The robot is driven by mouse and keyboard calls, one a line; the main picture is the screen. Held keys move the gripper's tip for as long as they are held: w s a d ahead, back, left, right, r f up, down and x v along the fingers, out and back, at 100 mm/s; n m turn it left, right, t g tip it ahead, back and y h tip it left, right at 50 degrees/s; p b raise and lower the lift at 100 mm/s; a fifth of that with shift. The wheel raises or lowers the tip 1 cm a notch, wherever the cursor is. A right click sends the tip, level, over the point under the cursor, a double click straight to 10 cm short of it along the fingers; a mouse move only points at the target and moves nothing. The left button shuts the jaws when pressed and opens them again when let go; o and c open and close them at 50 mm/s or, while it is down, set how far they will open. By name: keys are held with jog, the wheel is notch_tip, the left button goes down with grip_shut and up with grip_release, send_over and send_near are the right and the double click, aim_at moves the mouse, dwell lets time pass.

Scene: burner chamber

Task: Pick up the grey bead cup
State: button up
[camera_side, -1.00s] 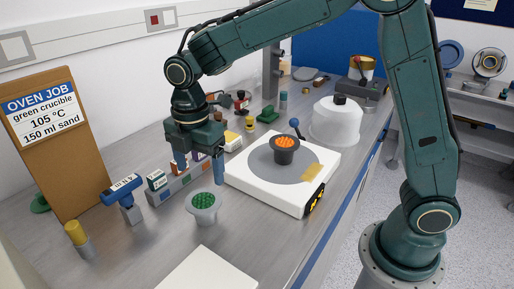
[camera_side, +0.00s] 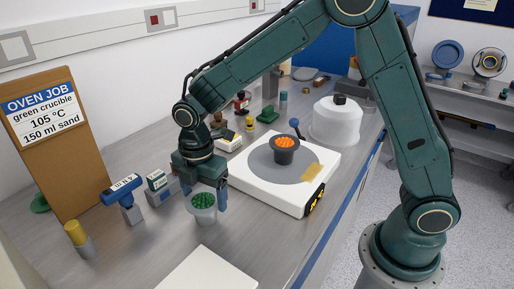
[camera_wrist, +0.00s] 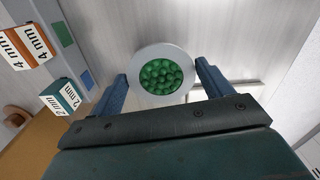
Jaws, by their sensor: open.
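The grey bead cup (camera_side: 203,207) stands upright on the bench, filled with green beads. In the wrist view the cup (camera_wrist: 163,51) shows its pale round rim and the green beads from above. My gripper (camera_side: 204,196) is open and low over the cup, with one blue finger at its left and one at its right in the side view. I cannot tell whether either finger touches the cup.
A white hotplate (camera_side: 270,190) bears a dark cup with orange beads (camera_side: 285,146), right of my gripper. A blue labelled stand (camera_side: 122,197) and small boxes (camera_side: 158,184) stand left of it. A cardboard sign (camera_side: 58,160) stands far left.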

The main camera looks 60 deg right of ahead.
aim_at(205, 199)
jog(key=shift+f, duration=1)
jog(key=shift+c, duration=0.4)
jog(key=c, duration=0.5)
jog(key=shift+c, duration=0.2)
jog(key=shift+r, duration=0.2)
notch_tip(205, 199, up, 20)
jog(key=shift+f, duration=0.15)
